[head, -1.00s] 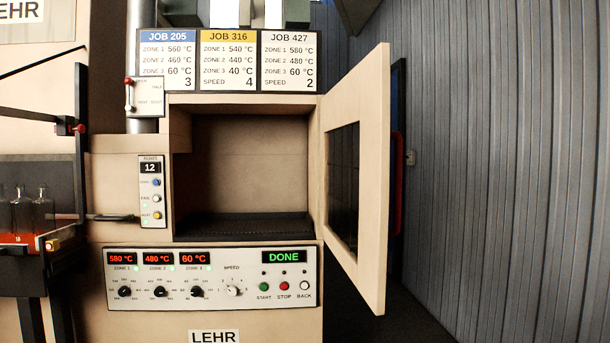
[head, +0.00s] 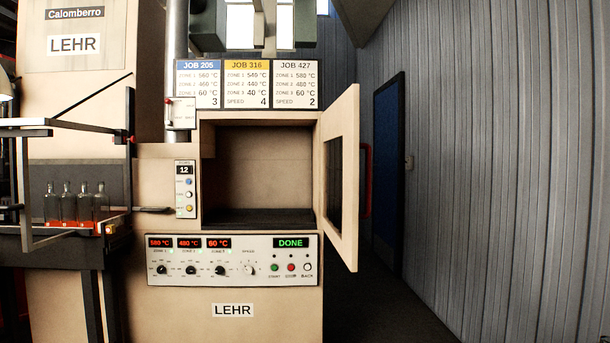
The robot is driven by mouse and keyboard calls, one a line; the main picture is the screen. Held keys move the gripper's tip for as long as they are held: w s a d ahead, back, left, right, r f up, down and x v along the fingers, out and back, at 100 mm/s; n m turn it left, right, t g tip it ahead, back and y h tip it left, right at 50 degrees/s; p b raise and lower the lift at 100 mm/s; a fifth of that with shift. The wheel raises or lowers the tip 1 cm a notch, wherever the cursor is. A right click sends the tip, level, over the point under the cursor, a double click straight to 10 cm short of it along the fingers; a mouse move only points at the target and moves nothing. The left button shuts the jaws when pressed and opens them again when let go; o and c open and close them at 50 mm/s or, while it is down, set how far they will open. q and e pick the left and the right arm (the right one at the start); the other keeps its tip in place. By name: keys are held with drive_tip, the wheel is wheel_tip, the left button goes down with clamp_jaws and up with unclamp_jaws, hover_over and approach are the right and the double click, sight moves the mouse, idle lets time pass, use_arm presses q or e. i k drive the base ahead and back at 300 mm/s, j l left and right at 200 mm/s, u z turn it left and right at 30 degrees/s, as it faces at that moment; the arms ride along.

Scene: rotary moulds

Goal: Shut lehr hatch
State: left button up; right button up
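The lehr hatch (head: 349,180) is a beige door with a dark window, hinged on the right side of the lehr's opening. It stands wide open, swung out toward me. A red handle (head: 366,180) shows on its far side, at the right. The lehr chamber (head: 262,165) behind it looks empty, with a dark floor. The lehr's control panel (head: 232,261) below reads DONE, with 580, 480 and 60 °C. Neither of my grippers is in view.
Clear bottles (head: 78,205) stand on the left by a dark frame with a pusher rod. Job cards (head: 247,84) sit above the chamber. A blue door (head: 388,160) and a grey corrugated wall (head: 500,150) are at the right. The floor (head: 385,300) right of the lehr looks clear.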

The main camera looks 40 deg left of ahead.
sight(341, 119)
drive_tip(key=l+u, duration=0.45)
drive_tip(key=l, duration=0.2)
drive_tip(key=k+l+u, duration=0.1)
drive_tip(key=l+u, duration=0.35)
drive_tip(key=l, duration=0.2)
drive_tip(key=i+l+u, duration=0.2)
drive_tip(key=l+u, duration=0.15)
drive_tip(key=l, duration=0.15)
drive_tip(key=i+l+u, duration=0.1)
drive_tip(key=l+u, duration=0.25)
drive_tip(key=l, duration=0.2)
drive_tip(key=l+u, duration=0.35)
drive_tip(key=l, duration=0.25)
drive_tip(key=i+j+z, duration=0.25)
drive_tip(key=j+z, duration=0.2)
drive_tip(key=j, duration=0.35)
drive_tip(key=i+j+z, duration=0.15)
drive_tip(key=j+z, duration=0.3)
drive_tip(key=j, duration=0.4)
drive_tip(key=j+z, duration=0.45)
drive_tip(key=j, duration=0.45)
